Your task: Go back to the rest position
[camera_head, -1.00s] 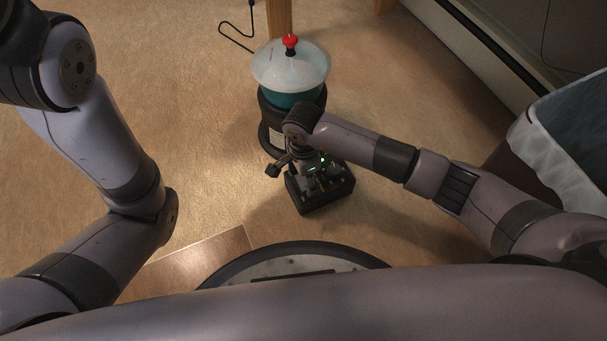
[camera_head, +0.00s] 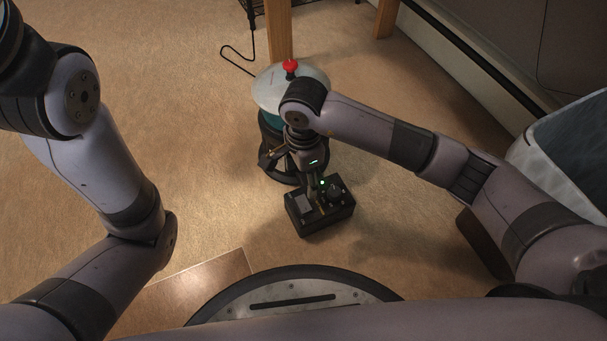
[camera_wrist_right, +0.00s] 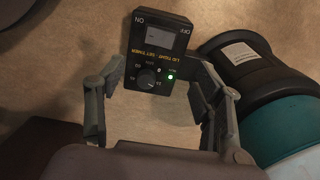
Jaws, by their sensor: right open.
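My right gripper (camera_head: 291,170) is open, its fingers spread and empty, above a small black box with a dial, a small screen and a green light (camera_head: 320,208). The box stands on the floor. In the right wrist view the open fingers (camera_wrist_right: 158,85) stand apart on either side of the box (camera_wrist_right: 154,50), which lies beyond them. My left arm comes in at the left, but its gripper is out of view.
A device with a black base, teal body, pale lid and red knob (camera_head: 290,66) stands just behind my right gripper, partly hidden by it. A wooden leg (camera_head: 279,32) and a cable are behind. A fabric-covered item (camera_head: 575,140) is at the right. Floor left of the box is clear.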

